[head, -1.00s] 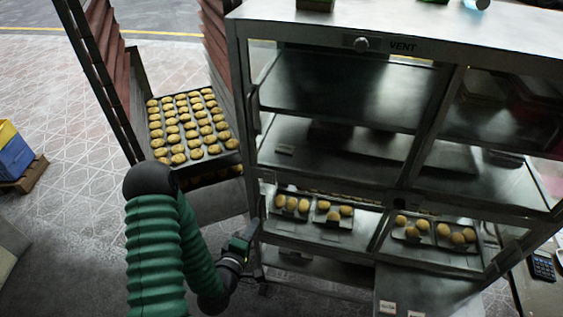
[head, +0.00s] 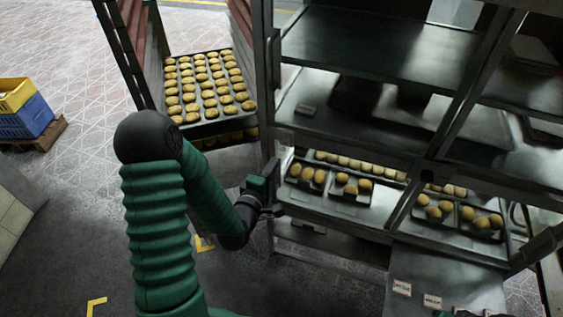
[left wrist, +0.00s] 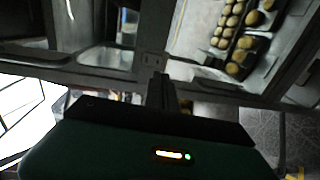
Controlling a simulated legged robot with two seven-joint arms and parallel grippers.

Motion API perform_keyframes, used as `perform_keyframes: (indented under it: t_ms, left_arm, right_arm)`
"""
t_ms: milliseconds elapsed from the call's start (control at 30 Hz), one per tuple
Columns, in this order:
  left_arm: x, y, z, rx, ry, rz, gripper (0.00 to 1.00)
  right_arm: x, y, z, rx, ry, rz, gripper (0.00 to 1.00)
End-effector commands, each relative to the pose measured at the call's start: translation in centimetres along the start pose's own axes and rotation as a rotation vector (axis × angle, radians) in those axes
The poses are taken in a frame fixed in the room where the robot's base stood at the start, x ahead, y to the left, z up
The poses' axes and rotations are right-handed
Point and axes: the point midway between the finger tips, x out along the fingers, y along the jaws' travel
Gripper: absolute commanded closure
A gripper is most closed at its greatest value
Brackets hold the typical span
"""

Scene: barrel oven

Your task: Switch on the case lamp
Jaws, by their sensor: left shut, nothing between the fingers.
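The metal display case (head: 375,45) fills the right of the head view, with its shelves dark. My left gripper (head: 272,172) is shut and empty at the case's left front post, beside the lower bun shelf. In the left wrist view my shut left fingers (left wrist: 161,90) point at the case frame. A small plate (left wrist: 152,60) sits on that frame just beyond the fingertips. I cannot tell whether it is the lamp switch or whether the fingers touch it. My right gripper is not in view.
Buns lie in small trays (head: 349,194) on the lower shelf; they also show in the left wrist view (left wrist: 238,68). A rack tray of buns (head: 206,125) stands left of the case. Blue and yellow crates (head: 25,123) are far left. Open floor (head: 75,225) lies at lower left.

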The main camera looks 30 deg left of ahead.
Motion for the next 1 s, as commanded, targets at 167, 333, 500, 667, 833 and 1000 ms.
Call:
perform_keyframes:
  t_ms: [167,333,500,667,833,1000]
  left_arm:
    - [3.4,0.2,0.1,-0.002,-0.001,0.001,1.0]
    - [6.4,0.2,0.1,-0.001,-0.001,-0.001,1.0]
    - [7.7,0.1,0.0,-0.001,0.0,-0.002,1.0]
    - [7.9,0.1,0.0,0.0,0.001,-0.001,1.0]
    - [7.9,0.0,0.0,0.0,0.001,0.0,1.0]
    - [8.2,0.0,0.0,0.0,0.0,0.023,1.0]
  right_arm:
    - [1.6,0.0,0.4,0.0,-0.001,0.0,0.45]
    - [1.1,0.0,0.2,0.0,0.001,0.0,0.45]
    - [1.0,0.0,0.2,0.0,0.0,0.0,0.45]
    - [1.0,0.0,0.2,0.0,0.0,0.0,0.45]
    - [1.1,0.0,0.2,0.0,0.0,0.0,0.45]
    - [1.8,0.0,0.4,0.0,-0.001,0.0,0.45]
